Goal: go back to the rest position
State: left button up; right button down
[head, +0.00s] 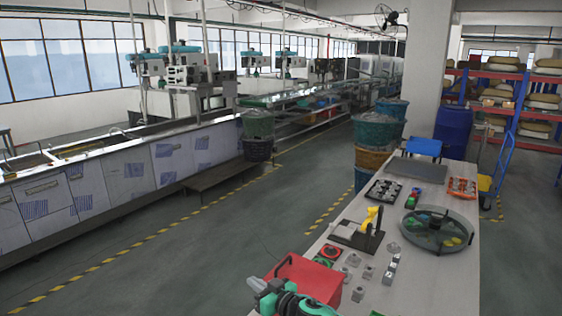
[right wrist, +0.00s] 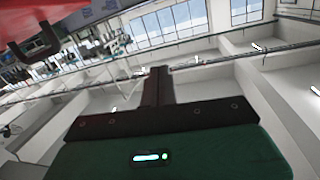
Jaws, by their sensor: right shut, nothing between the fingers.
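My right gripper (head: 266,292) shows as green and dark parts at the bottom edge of the head view, beside a red box (head: 306,279) at the near end of the long table. In the right wrist view its dark fingers (right wrist: 157,86) are together with nothing between them, beyond its green body. A red surface (right wrist: 28,35) shows close at the upper left there. My left gripper is in neither view.
The table (head: 440,285) holds a round clear dish (head: 437,230), a black tray (head: 384,191), an orange tray (head: 462,187), a yellow-handled tool (head: 373,217) and small metal blocks (head: 358,293). Stacked baskets (head: 377,131) stand behind. The floor left of the table is clear.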

jog(key=s+d+f+m+g+h, duration=0.2)
jog(key=s+d+f+g+h, duration=0.15)
jog(key=s+d, duration=0.9)
jog(key=s+d+f+m+g+h, duration=0.2)
jog(key=s+d+f+h, duration=0.4)
jog(key=s, duration=1.1)
jog(key=s+d+f+m+g+h, duration=0.2)
jog(key=s+d+h, duration=0.1)
jog(key=s+d, duration=0.95)
notch_tip(320, 180, down, 34)
jog(key=s+a+f+g+b, duration=0.1)
jog(key=s+a+g+b, duration=0.1)
jog(key=s+b, duration=0.15)
jog(key=s+d+f+b, duration=0.2)
jog(key=s+f, duration=0.7)
jog(key=f, duration=0.2)
jog(key=s+d+f+b, duration=0.2)
jog(key=s+f, duration=0.7)
jog(key=f, duration=0.3)
jog(key=shift+s+f+g, duration=0.15)
jog(key=shift+s+g, duration=0.1)
jog(key=shift+g, duration=0.2)
